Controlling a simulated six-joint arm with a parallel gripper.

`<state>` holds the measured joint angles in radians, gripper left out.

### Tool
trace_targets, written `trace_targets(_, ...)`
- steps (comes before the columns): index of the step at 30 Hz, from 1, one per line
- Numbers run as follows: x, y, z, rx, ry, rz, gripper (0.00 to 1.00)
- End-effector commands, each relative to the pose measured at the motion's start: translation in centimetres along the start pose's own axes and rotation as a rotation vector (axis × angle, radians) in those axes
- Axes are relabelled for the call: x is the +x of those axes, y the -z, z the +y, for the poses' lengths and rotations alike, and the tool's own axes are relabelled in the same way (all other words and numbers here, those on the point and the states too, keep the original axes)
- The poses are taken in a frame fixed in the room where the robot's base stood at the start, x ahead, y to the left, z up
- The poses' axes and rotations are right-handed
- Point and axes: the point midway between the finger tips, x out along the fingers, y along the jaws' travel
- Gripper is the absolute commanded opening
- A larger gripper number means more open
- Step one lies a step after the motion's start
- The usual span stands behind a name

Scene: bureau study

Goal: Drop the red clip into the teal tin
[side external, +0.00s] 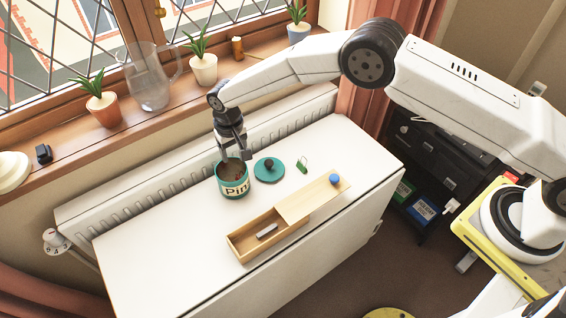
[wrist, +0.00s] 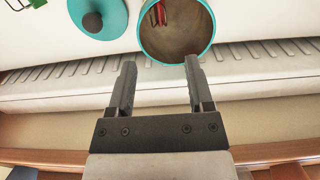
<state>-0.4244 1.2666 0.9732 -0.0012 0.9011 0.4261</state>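The teal tin (side external: 235,188) stands open on the white table, with lettering on its front. In the wrist view its round teal rim (wrist: 212,40) and brownish inside show. The red clip (wrist: 157,14) lies inside the tin near the wall; I cannot make it out in the side view. My gripper (side external: 238,156) points down at the tin's mouth from the radiator side. In the wrist view my gripper (wrist: 160,65) has its two fingers spread wide with nothing between them; the right fingertip overlaps the tin's rim in the picture.
A teal lid (side external: 260,176) with a dark knob lies right of the tin. A green clip (side external: 302,166) lies beyond it. A wooden box (side external: 240,248) with a grey item inside and a partly slid lid (side external: 305,200) is in front. A radiator (side external: 110,205) runs behind; the table's left is clear.

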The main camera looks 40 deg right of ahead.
Motion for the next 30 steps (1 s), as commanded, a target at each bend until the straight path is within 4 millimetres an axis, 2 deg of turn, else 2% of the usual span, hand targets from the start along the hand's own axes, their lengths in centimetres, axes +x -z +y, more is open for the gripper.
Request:
trace_targets(8, -0.1, 0.0, 0.0, 0.000, 0.000, 0.000, 0.66)
trace_targets(14, -0.9, 0.0, 0.0, 0.000, 0.000, 0.001, 0.66)
trace_targets(30, -7.0, 0.0, 0.0, 0.000, 0.001, 0.001, 0.66)
